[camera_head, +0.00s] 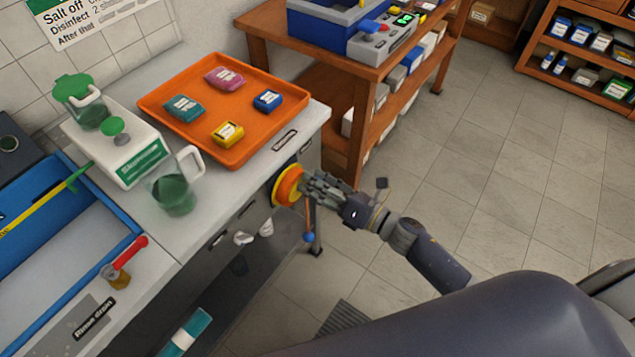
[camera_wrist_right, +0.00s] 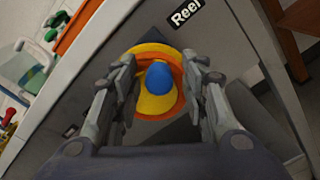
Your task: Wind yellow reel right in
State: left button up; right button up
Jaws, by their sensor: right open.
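The yellow and orange reel (camera_head: 287,185) is mounted on the front right end of the white bench. In the right wrist view the reel (camera_wrist_right: 150,57) has a yellow rim, an orange inner part and a blue ball (camera_wrist_right: 159,76) in front of its middle. In the head view the blue ball (camera_head: 308,237) hangs below the reel on an orange cord. My right gripper (camera_head: 316,186) is at the reel's face, and in the wrist view its open fingers (camera_wrist_right: 160,82) stand on either side of the ball. Contact cannot be told. My left gripper is not in view.
A label reading "Reel" (camera_wrist_right: 186,13) is above the reel. An orange tray (camera_head: 200,143) with several small packs lies on the bench (camera_head: 226,190). A wooden shelf table (camera_head: 300,62) stands close behind. Floor to the right (camera_head: 490,170) is clear.

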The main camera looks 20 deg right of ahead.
aim_at(299, 199)
jog(key=c, duration=0.8)
grip_shut()
jog(key=m, duration=0.1)
jog(key=f+m, duration=0.1)
jog(key=m, duration=0.3)
jog(key=shift+w+d+f, duration=0.2)
jog(key=shift+f, duration=0.1)
jog(key=shift+s+a+f+m+p, duration=0.35)
jog(key=shift+f+m, duration=0.3)
jog(key=shift+m, duration=2.5)
jog(key=shift+s+a+f+m+p, duration=0.1)
jog(key=shift+s+a+f+m, duration=0.4)
jog(key=shift+m, duration=2.6)
jog(key=shift+s+a+f+m+p, duration=0.25)
jog(key=shift+a+f+m, duration=0.4)
jog(key=shift+m, duration=2.5)
jog(key=shift+d+f, duration=0.1)
jog(key=shift+f, duration=0.05)
